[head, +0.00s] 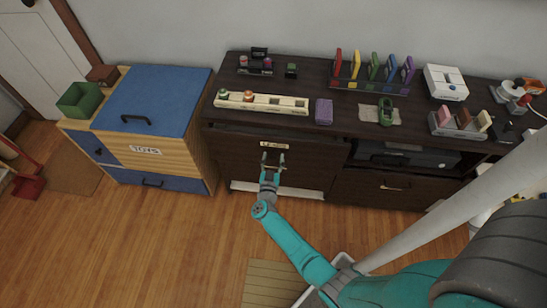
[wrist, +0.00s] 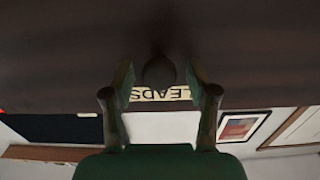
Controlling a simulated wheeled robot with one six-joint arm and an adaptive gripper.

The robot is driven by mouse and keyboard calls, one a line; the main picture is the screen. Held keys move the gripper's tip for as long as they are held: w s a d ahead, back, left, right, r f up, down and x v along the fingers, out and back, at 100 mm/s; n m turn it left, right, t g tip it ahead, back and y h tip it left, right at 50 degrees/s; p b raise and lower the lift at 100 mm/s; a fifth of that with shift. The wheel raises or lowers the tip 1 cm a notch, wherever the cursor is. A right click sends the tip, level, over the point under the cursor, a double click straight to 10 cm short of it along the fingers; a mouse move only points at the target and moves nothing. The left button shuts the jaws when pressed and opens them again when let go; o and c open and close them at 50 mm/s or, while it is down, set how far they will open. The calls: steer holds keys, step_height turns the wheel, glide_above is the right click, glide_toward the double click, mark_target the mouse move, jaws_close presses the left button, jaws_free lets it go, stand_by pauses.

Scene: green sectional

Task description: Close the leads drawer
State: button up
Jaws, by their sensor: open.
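The leads drawer (head: 236,158) is the wide dark brown front under the left part of the dark cabinet top. A pale label (head: 274,145) is on its upper middle. In the wrist view the label (wrist: 160,94) reads LEADS, turned over. My gripper (head: 273,158) is in front of the drawer, just below the label. In the wrist view my gripper (wrist: 160,72) has its two fingers apart, with a dark round knob (wrist: 160,73) showing between the tips. I cannot tell whether the fingers touch the drawer, or how far it stands out.
A blue-topped toy chest (head: 160,98) stands close on the left. To the right are an open shelf with a dark device (head: 405,155) and another drawer (head: 370,188). Small items stand on the cabinet top (head: 340,114). Wooden floor (head: 190,235) in front is mostly clear.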

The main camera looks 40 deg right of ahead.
mark_target(274, 152)
steer(key=shift+w+d, duration=0.2)
steer(key=shift+d, duration=0.1)
steer(key=shift+c, duration=0.2)
jaws_close()
steer(key=shift+x, duration=2.2)
steer(key=shift+o, duration=0.2)
jaws_free()
steer(key=shift+w+d, duration=0.1)
